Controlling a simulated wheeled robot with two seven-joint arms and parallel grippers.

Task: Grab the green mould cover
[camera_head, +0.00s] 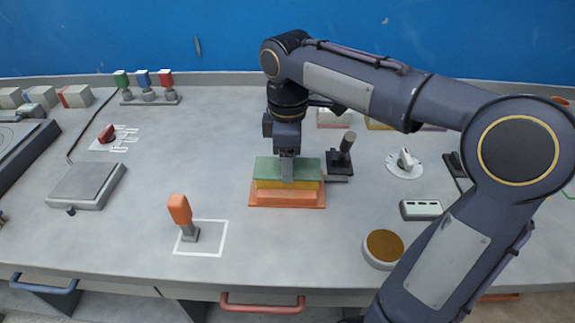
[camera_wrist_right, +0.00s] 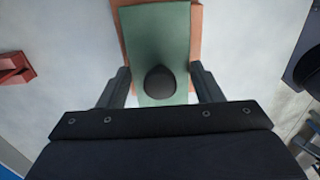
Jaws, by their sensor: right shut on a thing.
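The green mould cover (camera_head: 262,169) lies flat on a yellow block (camera_head: 270,184), which sits on an orange base (camera_head: 287,200) near the middle of the table. In the right wrist view the green cover (camera_wrist_right: 157,45) has a dark round knob (camera_wrist_right: 160,82) between the two fingers of the right gripper (camera_wrist_right: 160,88). The head view hides the knob behind the gripper. My left gripper does not show.
A black stand with a lever (camera_head: 345,150) is close right of the mould. A round brown-topped disc (camera_head: 383,247) is front right.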

